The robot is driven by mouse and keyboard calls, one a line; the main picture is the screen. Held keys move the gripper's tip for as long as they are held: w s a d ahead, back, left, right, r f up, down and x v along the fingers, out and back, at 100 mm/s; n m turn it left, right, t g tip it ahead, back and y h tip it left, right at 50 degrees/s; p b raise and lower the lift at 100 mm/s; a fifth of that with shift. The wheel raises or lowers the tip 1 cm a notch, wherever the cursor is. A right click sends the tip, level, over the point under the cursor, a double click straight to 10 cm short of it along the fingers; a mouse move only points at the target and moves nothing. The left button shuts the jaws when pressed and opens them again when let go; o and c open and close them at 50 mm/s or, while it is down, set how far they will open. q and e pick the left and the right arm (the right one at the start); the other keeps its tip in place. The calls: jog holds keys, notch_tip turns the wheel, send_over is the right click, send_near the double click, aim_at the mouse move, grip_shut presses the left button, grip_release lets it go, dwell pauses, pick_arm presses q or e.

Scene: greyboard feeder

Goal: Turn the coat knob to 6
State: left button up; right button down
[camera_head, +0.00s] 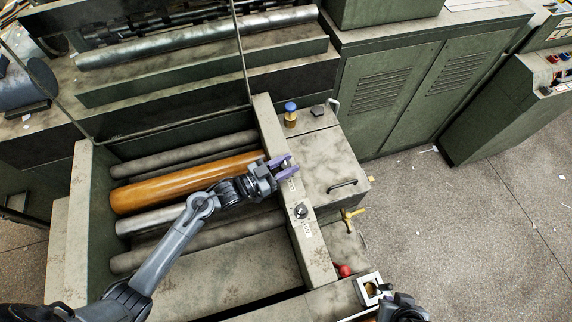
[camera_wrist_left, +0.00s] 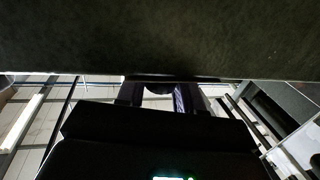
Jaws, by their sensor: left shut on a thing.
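My left gripper (camera_head: 287,167), with purple fingers, reaches over the rollers to the pale side rail (camera_head: 318,258). It is shut on a knob on that rail, taken as the coat knob; the fingers hide the knob in the head view. In the left wrist view, a dark rounded piece (camera_wrist_left: 158,89) shows between the dark fingers. A small white label (camera_head: 292,185) sits just below the gripper, too small to read. The dial's setting cannot be seen. A second black knob (camera_head: 301,211) stands free lower on the rail, with its own label (camera_head: 307,231).
An orange-brown roller (camera_head: 160,190) and grey rollers lie under my left arm. A blue-topped brass piece (camera_head: 290,115), a black handle (camera_head: 342,185), a yellow valve (camera_head: 352,215) and a red ball knob (camera_head: 344,270) stand nearby. Part of my right arm shows at the bottom.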

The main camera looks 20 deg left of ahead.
pick_arm(q)
jog(key=m+g+h+b, duration=0.3)
jog(key=g+h, duration=0.1)
jog(key=shift+a+f+m+b, duration=0.1)
jog(key=shift+f+m+b, duration=0.1)
jog(key=shift+m+b, duration=0.2)
jog(key=shift+r+m+g+h+b, duration=0.2)
jog(key=shift+m+g+h+b, duration=0.65)
jog(key=shift+g, duration=0.55)
jog(key=o, duration=0.9)
jog(key=shift+o, duration=0.2)
jog(key=shift+s+a, duration=0.15)
jog(key=shift+a, duration=0.1)
jog(key=b+v, duration=0.1)
jog(key=v, duration=0.9)
jog(key=shift+r+b, duration=0.15)
jog(key=shift+b, duration=0.15)
